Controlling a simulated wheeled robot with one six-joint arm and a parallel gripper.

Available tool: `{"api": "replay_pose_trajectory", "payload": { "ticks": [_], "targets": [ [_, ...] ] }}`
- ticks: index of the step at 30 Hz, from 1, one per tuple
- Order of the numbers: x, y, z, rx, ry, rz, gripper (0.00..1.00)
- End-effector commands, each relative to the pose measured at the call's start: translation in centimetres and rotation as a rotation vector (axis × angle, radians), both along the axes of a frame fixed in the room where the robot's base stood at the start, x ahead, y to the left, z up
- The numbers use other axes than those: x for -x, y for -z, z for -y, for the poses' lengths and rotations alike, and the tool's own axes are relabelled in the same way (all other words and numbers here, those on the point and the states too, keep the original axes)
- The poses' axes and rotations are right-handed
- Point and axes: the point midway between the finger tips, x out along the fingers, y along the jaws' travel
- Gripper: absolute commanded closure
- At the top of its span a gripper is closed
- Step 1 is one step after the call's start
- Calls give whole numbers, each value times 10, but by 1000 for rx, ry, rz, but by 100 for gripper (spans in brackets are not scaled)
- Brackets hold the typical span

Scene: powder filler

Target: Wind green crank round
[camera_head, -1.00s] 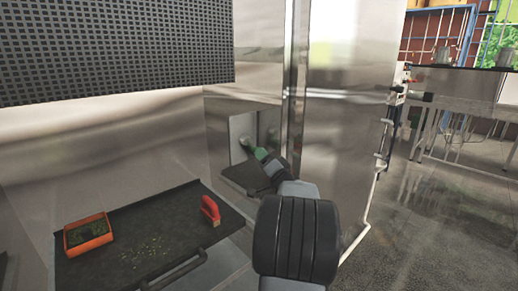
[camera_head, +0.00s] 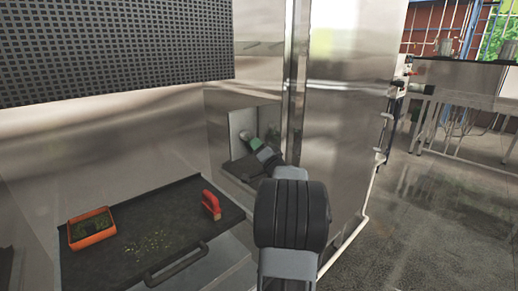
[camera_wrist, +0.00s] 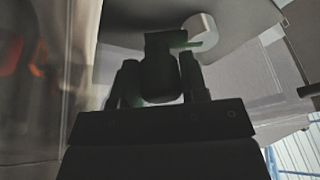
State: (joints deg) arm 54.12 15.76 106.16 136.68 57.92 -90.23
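The green crank (camera_head: 255,144) is small in the head view, at a pale plate in a recess of the steel cabinet. My gripper (camera_head: 264,154) reaches it from the lower right. In the wrist view, my gripper's two fingers (camera_wrist: 160,88) stand on either side of the crank's dark, shaded handle (camera_wrist: 160,72) and appear closed on it. A thin green edge and a pale round hub show just beyond it. The exact contact is hard to see in the shadow.
A dark tray (camera_head: 165,222) with a bar handle lies at the left. It holds an orange box (camera_head: 92,229) of green bits, a red-handled tool (camera_head: 211,204) and scattered crumbs. A steel cabinet wall (camera_head: 345,120) stands right of the recess. Open floor (camera_head: 430,215) lies further right.

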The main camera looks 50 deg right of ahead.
Motion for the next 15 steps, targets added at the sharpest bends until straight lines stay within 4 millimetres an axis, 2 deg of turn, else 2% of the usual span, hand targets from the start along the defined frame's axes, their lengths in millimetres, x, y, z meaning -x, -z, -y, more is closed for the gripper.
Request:
{"api": "replay_pose_trajectory", "payload": {
  "ticks": [1, 8, 15],
  "targets": [
    [0, 0, 0, 0, 0, 0, 64],
    [0, 0, 0, 0, 0, 0, 86],
    [0, 2, -2, -26, 0, 3, 86]
  ]
}}
